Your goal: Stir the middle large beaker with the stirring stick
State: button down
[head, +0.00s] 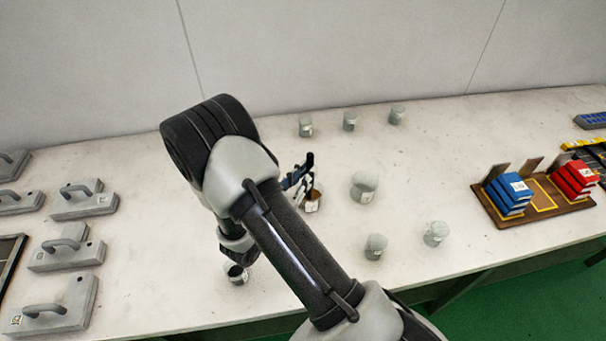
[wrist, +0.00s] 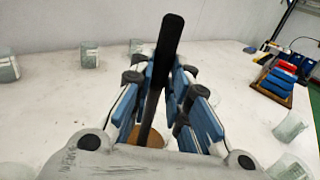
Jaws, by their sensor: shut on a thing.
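My gripper (head: 297,181) is shut on a black stirring stick (wrist: 168,48), between its blue finger pads in the wrist view. The stick stands nearly upright with a slight tilt. A beaker with brown contents (head: 313,203) is below and beside the gripper in the head view. The brown contents also show behind the stick's lower part in the wrist view (wrist: 151,138). The stick's lower end is hidden, so I cannot tell whether it is inside the beaker. A large clear beaker (head: 363,187) stands just to the right.
Small beakers (head: 350,121) line the back. Two more (head: 375,246) (head: 436,234) stand front right, and another container (head: 237,274) is under my arm. Grey handled blocks (head: 65,248) fill the left. A wooden tray (head: 541,212) with blue and red items is on the right.

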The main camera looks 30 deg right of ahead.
notch_tip(320, 180, up, 7)
jog(key=p, duration=0.5)
dwell(0.6)
jog(key=shift+r, duration=0.15)
notch_tip(320, 180, up, 6)
jog(key=p, duration=0.5)
dwell(0.5)
jog(key=a+f+n+t+y+b, duration=0.2)
jog(key=a+n+t+y, duration=0.4)
jog(key=a, duration=0.6)
jog(key=shift+s+f+n+t+y, duration=0.35)
jog(key=shift+s+t+y, duration=0.15)
jog(key=shift+y, duration=0.2)
